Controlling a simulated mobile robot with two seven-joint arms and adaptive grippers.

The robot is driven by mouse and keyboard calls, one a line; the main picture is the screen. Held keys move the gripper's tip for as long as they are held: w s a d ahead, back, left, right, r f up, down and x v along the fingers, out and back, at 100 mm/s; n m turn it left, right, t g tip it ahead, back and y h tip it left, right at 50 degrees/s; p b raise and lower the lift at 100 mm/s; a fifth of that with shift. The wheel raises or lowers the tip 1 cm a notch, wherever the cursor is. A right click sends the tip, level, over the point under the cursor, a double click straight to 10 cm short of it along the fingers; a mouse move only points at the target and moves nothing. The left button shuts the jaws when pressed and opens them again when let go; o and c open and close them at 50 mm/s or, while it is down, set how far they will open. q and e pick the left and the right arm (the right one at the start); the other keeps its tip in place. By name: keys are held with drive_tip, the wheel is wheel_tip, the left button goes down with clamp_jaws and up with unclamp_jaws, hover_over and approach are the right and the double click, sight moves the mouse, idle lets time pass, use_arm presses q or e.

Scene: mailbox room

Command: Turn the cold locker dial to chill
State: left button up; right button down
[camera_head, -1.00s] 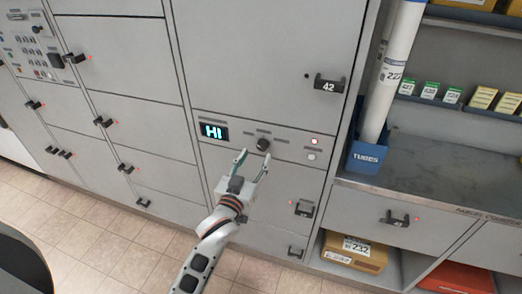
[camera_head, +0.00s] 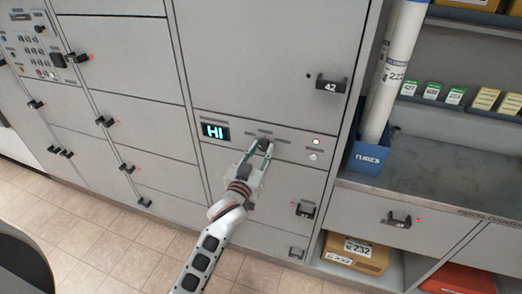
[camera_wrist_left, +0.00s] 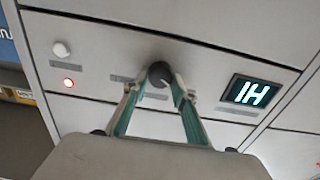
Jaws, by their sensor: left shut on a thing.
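The dial (camera_head: 264,144) is a dark round knob on the grey panel strip below locker door 42. It also shows in the left wrist view (camera_wrist_left: 159,73). My left gripper (camera_head: 262,149) is shut on the dial, with one finger on each side of it, as the left wrist view (camera_wrist_left: 158,84) shows. The fingers partly cover the dial in the head view. A lit display (camera_head: 215,131) to the left of the dial reads "HI"; it appears upside down in the left wrist view (camera_wrist_left: 250,93). My right gripper is not in view.
A red light (camera_head: 316,141) and a white button (camera_head: 313,156) sit right of the dial. Door 42's handle (camera_head: 333,84) is above. A blue tube bin (camera_head: 370,157) and a metal counter (camera_head: 440,180) stand at the right.

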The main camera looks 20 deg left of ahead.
use_arm(q)
drive_tip(key=shift+m, duration=0.3)
drive_tip(key=m+p, duration=0.1)
drive_tip(key=m, duration=0.5)
drive_tip(key=shift+d+p, duration=0.1)
drive_tip(key=shift+p, duration=0.3)
drive_tip(key=m, duration=0.6)
drive_tip(key=shift+f+m, duration=0.15)
drive_tip(key=shift+m, duration=0.15)
drive_tip(key=m, duration=0.4)
drive_tip(key=shift+d+m, duration=0.1)
drive_tip(key=shift+m, duration=0.2)
drive_tip(key=m, duration=0.5)
drive_tip(key=shift+f+m, duration=0.15)
drive_tip(key=shift+m, duration=0.55)
